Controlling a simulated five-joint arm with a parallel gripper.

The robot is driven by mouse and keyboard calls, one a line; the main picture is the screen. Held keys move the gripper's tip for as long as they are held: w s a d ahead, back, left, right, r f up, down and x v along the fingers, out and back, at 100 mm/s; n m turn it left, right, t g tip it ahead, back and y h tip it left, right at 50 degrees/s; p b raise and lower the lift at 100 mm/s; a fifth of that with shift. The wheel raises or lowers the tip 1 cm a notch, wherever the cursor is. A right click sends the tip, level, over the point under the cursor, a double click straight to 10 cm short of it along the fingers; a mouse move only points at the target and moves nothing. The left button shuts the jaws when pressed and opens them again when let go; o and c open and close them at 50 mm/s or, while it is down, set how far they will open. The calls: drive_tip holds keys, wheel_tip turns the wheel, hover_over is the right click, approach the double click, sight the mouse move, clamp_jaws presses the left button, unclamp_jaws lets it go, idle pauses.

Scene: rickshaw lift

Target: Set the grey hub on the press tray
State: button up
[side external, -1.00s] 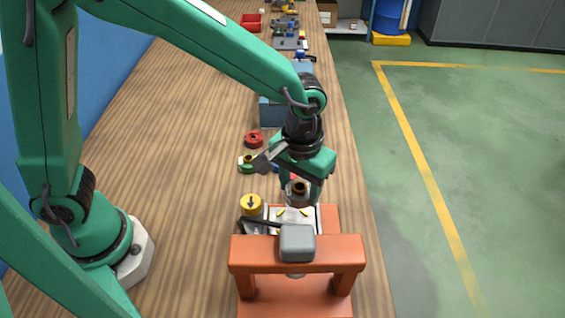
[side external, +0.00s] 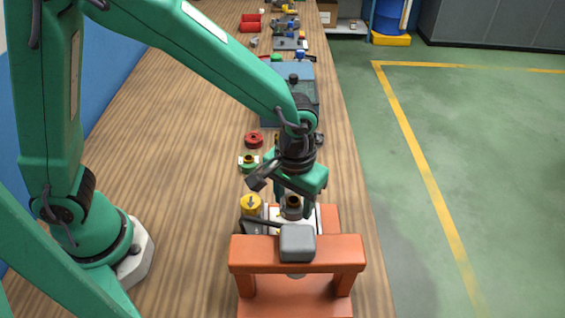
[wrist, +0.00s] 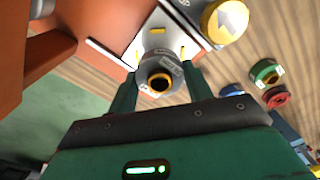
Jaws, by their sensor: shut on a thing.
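The grey hub (side external: 292,209) has a dark top with an orange-yellow ring in it. My gripper (side external: 293,203) is shut on the hub, one finger on each side, as the wrist view also shows for the hub (wrist: 160,75) and my gripper (wrist: 158,82). The white press tray (side external: 310,219) with yellow marks lies under and just behind the hub in the side view; its bare surface shows in the wrist view (wrist: 150,38). I cannot tell whether the hub touches the tray. The orange press frame (side external: 297,252) stands in front and hides part of the tray.
A yellow knob with an arrow (side external: 251,206) stands left of the tray. A green ring part (side external: 248,163) and a red ring (side external: 254,140) lie farther back. A blue box (side external: 318,85) stands behind my gripper.

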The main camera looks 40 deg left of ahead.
drive_tip(key=shift+f, duration=1.9)
drive_tip(key=shift+f, duration=0.5)
idle(1.4)
drive_tip(key=o, duration=1.2)
drive_tip(key=shift+c, duration=0.2)
drive_tip(key=shift+o, duration=0.4)
drive_tip(key=shift+o, duration=0.4)
drive_tip(key=shift+s, duration=0.1)
drive_tip(key=shift+o, duration=1.3)
drive_tip(key=shift+a+f, duration=0.1)
drive_tip(key=shift+r, duration=0.2)
